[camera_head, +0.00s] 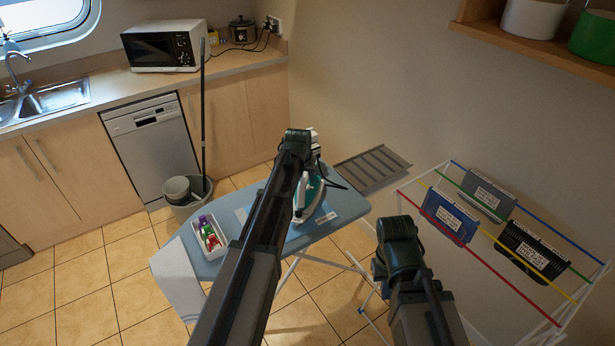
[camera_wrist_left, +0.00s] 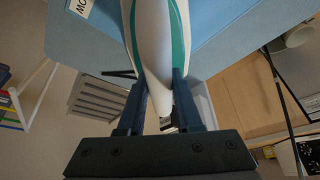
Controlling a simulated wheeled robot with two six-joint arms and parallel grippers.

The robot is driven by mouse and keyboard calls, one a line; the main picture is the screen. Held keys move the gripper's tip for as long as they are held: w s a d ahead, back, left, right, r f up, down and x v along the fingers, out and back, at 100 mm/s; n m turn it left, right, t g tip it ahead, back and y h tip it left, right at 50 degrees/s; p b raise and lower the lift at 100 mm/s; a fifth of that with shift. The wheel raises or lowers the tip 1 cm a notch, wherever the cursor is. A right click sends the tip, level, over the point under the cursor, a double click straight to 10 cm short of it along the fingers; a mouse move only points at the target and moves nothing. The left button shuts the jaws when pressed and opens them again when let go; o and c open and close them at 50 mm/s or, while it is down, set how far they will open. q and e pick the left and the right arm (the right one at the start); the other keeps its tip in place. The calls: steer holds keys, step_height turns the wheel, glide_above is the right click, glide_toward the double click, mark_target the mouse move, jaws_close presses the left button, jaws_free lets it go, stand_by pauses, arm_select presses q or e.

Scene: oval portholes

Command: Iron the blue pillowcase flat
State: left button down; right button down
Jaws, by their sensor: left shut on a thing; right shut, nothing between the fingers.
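The blue pillowcase (camera_head: 303,232) lies on the blue ironing board (camera_head: 341,205); my left arm hides part of it. A white label sits at its right edge, and the label shows partly in the wrist view. The white and teal iron (camera_head: 309,199) is over the pillowcase; I cannot tell if its soleplate touches the cloth. My left gripper (camera_wrist_left: 160,100) is shut on the iron's white body (camera_wrist_left: 155,45), one finger on each side. My right gripper (camera_head: 385,262) is shut and empty, right of the board; its fingertips are mostly hidden by its wrist.
A white tray of small bottles (camera_head: 209,234) stands on the board's left part, and a white cloth (camera_head: 178,281) hangs off its left end. A drying rack (camera_head: 480,262) with labelled cloths stands at right. A bucket (camera_head: 187,195) with a long pole is behind the board.

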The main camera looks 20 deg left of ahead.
arm_select(q)
steer(key=shift+s+a, duration=1.4)
steer(key=shift+s, duration=0.05)
steer(key=shift+s+a, duration=0.1)
steer(key=shift+s+a+r, duration=0.15)
steer(key=shift+s+a, duration=0.95)
steer(key=shift+s, duration=0.05)
steer(key=shift+s+a, duration=1.2)
steer(key=shift+s, duration=0.2)
steer(key=shift+s+a, duration=0.1)
steer(key=shift+s, duration=0.05)
steer(key=shift+s+a, duration=1.2)
